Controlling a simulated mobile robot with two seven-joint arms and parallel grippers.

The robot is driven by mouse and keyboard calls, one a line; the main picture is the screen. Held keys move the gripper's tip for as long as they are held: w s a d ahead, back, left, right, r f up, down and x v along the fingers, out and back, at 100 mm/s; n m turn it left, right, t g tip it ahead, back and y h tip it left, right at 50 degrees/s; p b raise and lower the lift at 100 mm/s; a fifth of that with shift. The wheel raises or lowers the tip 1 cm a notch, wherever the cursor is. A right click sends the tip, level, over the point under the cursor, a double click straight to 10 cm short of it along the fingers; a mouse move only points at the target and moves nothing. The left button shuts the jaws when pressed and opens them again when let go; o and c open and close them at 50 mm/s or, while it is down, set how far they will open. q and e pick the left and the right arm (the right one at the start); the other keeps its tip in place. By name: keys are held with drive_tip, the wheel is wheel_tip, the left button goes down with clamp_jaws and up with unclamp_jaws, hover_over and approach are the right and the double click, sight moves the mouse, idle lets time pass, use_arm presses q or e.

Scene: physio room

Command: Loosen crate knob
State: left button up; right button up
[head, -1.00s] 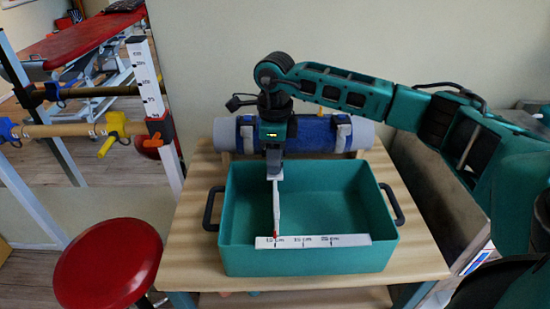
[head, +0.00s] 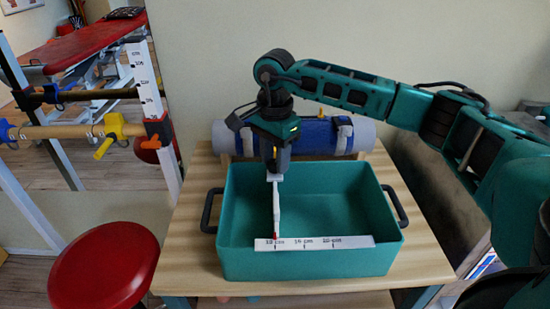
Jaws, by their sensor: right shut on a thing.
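A teal crate (head: 310,262) with dark side handles stands on a wooden table. A white scale with printed centimetre marks (head: 345,242) runs along its front rim. A thin white bar (head: 277,210) crosses the crate from back to front, with a small red tip at the scale near the left end. My right gripper (head: 275,172) points down at the bar's far end, over the crate's back wall. It is shut on what appears to be the crate knob, which its fingers hide. My left gripper is not in view.
A blue roll with pale straps (head: 315,135) lies close behind the crate and my right gripper. Bare wooden tabletop (head: 187,240) shows around the crate. A red round stool (head: 103,265) stands at left, near a rack with bars and yellow clamps (head: 112,128).

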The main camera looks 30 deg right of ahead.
drive_tip(key=shift+n, duration=0.8)
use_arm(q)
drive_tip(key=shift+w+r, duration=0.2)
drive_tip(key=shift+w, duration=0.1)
use_arm(e)
drive_tip(key=shift+r+n, duration=0.1)
drive_tip(key=shift+n, duration=0.2)
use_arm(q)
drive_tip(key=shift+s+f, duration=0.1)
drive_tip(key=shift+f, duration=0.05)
use_arm(e)
drive_tip(key=o, duration=1.1)
drive_tip(key=shift+c, duration=0.2)
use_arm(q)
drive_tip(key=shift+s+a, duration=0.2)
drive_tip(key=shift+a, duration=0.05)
use_arm(e)
wheel_tip(320, 180, up, 13)
